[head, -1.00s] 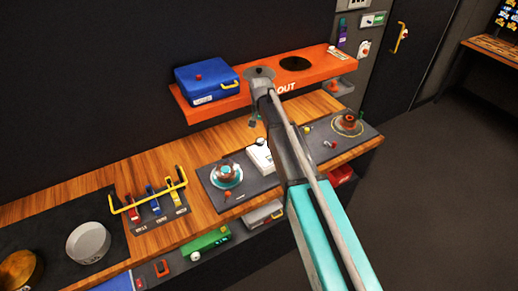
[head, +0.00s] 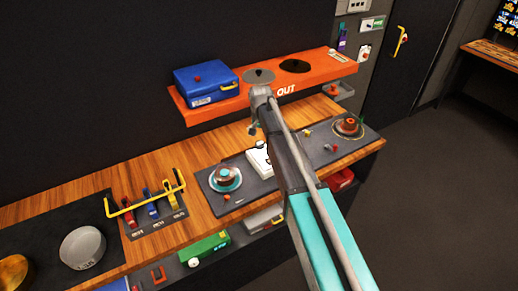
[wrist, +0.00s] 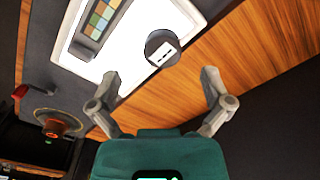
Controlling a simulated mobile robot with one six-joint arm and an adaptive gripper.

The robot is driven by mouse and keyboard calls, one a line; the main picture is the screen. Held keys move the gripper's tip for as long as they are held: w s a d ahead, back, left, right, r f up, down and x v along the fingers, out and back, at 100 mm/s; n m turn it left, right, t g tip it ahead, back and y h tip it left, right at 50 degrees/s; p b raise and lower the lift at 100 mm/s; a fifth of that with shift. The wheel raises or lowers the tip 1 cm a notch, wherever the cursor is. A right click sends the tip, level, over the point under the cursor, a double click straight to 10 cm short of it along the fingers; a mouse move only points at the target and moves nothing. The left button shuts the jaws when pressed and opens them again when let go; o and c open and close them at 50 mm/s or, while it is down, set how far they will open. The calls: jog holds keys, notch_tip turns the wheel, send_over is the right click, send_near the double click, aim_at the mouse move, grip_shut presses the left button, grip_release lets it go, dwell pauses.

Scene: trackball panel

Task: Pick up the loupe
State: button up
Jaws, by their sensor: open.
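A short dark cylinder with a white marked top, which looks like the loupe (wrist: 162,48), stands at the edge of a white lit panel (wrist: 118,62) in the wrist view. My gripper (wrist: 160,88) is open and empty, its two fingers apart. The cylinder lies beyond the fingertips, about midway between them in the picture. In the head view my gripper (head: 253,128) hangs above the counter, just behind the white panel (head: 257,161). My arm hides part of that panel, and I cannot make out the loupe clearly there.
A colour-patch strip (wrist: 98,20) lies on the white panel. A trackball (head: 225,178) is to the left and an orange one (head: 348,125) to the right. An orange shelf (head: 225,110) with a blue case (head: 206,84) overhangs the back. Bare wood (wrist: 245,50) lies beside the panel.

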aim_at(260, 143)
jog(key=shift+w+a+f+b, duration=0.1)
jog(key=shift+f+b, duration=1.05)
jog(key=shift+f, duration=0.1)
jog(key=shift+w+f+b, duration=0.1)
jog(key=shift+f+b, duration=1.05)
jog(key=shift+f, duration=0.1)
jog(key=shift+c, duration=0.2)
jog(key=c, duration=1.2)
jog(key=shift+r, duration=0.25)
notch_tip(260, 143, up, 2)
jog(key=p, duration=0.2)
jog(key=shift+r+p, duration=0.1)
jog(key=shift+p, duration=0.25)
jog(key=s+d+r+p, duration=0.1)
jog(key=s+r+p, duration=0.2)
jog(key=s, duration=0.1)
jog(key=s+d+r+p, duration=0.2)
jog(key=s+r+p, duration=0.2)
jog(key=s+d+r+p, duration=0.2)
jog(key=s+r+p, duration=0.1)
jog(key=s, duration=0.2)
jog(key=shift+d+r, duration=0.1)
jog(key=shift+r, duration=0.1)
